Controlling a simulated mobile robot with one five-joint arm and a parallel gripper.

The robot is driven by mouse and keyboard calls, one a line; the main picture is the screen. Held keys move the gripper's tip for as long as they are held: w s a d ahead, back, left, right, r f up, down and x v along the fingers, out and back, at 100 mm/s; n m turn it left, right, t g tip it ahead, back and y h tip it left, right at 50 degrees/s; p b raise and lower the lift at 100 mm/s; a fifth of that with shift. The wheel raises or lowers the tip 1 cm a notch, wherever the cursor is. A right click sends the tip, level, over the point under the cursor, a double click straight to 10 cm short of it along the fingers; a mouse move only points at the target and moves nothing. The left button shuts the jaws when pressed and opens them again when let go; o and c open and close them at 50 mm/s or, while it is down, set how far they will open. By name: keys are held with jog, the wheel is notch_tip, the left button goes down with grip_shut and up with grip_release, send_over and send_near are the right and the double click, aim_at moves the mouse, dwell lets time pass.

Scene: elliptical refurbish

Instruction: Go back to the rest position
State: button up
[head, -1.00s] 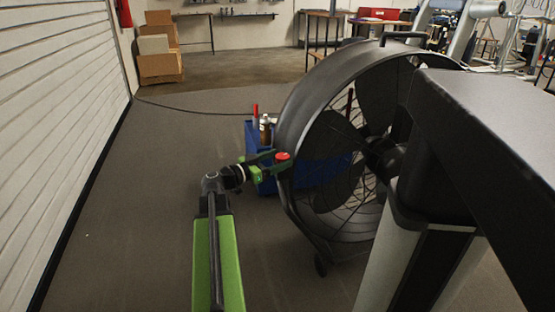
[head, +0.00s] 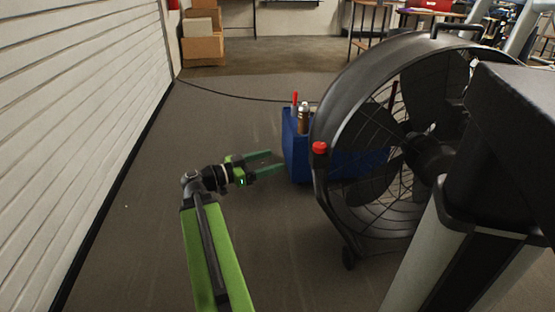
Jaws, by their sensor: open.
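My gripper (head: 276,163) is at the end of my green arm in the head view. Its two green fingers are spread apart, point right and hold nothing. The fingertips are near the left side of a blue tool box (head: 296,150); I cannot tell the exact gap in depth. A red knob (head: 319,148) shows on the near rim of a large black drum fan (head: 345,90), right of the fingertips and apart from them.
The fan and a dark machine part at right fill that side. A ribbed white shutter wall (head: 80,110) runs along the left. Cardboard boxes (head: 203,46) stand at the back left. A dark cable (head: 235,97) crosses the floor. The grey floor around my arm is clear.

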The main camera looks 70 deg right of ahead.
dwell(0.4)
jog(key=w+a+r+n+t+h+p, duration=0.1)
jog(key=w+a+r+n+t+p, duration=0.2)
jog(key=w, duration=0.6)
jog(key=w+a+n+t+h+p, duration=0.1)
jog(key=w+a+t+h+p, duration=0.1)
jog(key=w+a, duration=0.55)
jog(key=w+a+f+n+t+y+p, duration=0.2)
jog(key=w+a+f+n+t, duration=0.1)
jog(key=w+a, duration=0.4)
jog(key=w+a+f+n+t+y+p, duration=0.1)
jog(key=w+a+f+n+t+y, duration=0.15)
jog(key=w+a, duration=0.5)
jog(key=w+a+f+n+t+y+p, duration=0.15)
jog(key=a+f+n+y, duration=0.35)
jog(key=a, duration=0.6)
jog(key=w+a+f+n+y, duration=0.25)
jog(key=a+n, duration=0.35)
jog(key=a, duration=0.5)
jog(key=w+a+f+n+t+y+p, duration=0.1)
jog(key=a+f+n+y, duration=0.4)
jog(key=a, duration=0.6)
notch_tip(320, 180, up, 40)
jog(key=n+h+p, duration=0.1)
jog(key=p, duration=3.6)
jog(key=shift+s+a+f+p, duration=0.2)
jog(key=shift+s+f+p, duration=0.05)
jog(key=shift+p, duration=0.15)
